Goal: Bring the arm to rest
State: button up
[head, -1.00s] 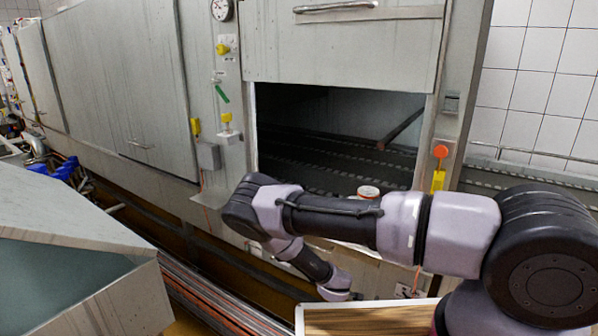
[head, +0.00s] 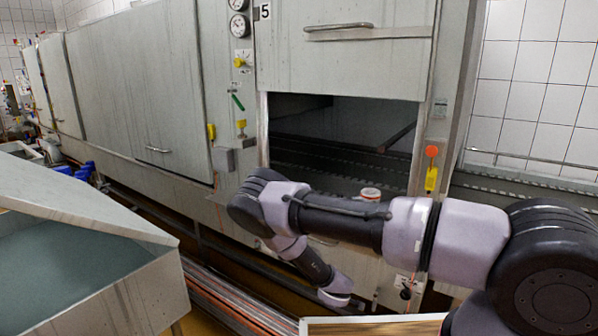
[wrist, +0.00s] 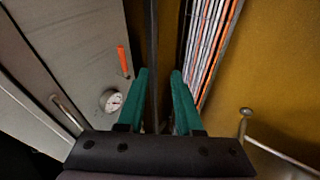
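My gripper (wrist: 159,78) shows in the wrist view with its two green fingers apart and nothing between them. It points down toward the floor, with a dark pipe and a bundle of cables beyond the fingers. In the head view my arm reaches from the right toward the left and bends down at the wrist in front of the machine; the fingers are not visible there. A small white and red round item (head: 370,193) sits in the machine's opening, just above my forearm, apart from the arm.
The grey machine (head: 340,60) with its open hatch stands ahead. An open metal vat (head: 140,300) is at the lower left. A wooden-topped surface (head: 375,327) lies below the arm. A cable bundle (head: 225,300) runs along the yellow-brown floor.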

jog(key=w+d+r+m+g+y, duration=0.15)
jog(key=r+m, duration=0.45)
jog(key=r, duration=1.7)
jog(key=w+d+r+m+y, duration=0.15)
jog(key=r+m, duration=0.35)
jog(key=r, duration=1.7)
jog(key=s+d+r+m, duration=0.1)
jog(key=s+d+r, duration=0.2)
jog(key=s+r, duration=0.4)
jog(key=s+d+r+m, duration=0.2)
jog(key=s+d+r, duration=0.15)
jog(key=r, duration=0.55)
jog(key=s+d+r+t, duration=0.1)
jog(key=s+r, duration=0.3)
jog(key=s, duration=0.4)
jog(key=s+d+r+m, duration=0.1)
jog(key=s+r, duration=0.3)
jog(key=s, duration=0.5)
jog(key=shift+d+t, duration=0.3)
jog(key=shift+t, duration=0.05)
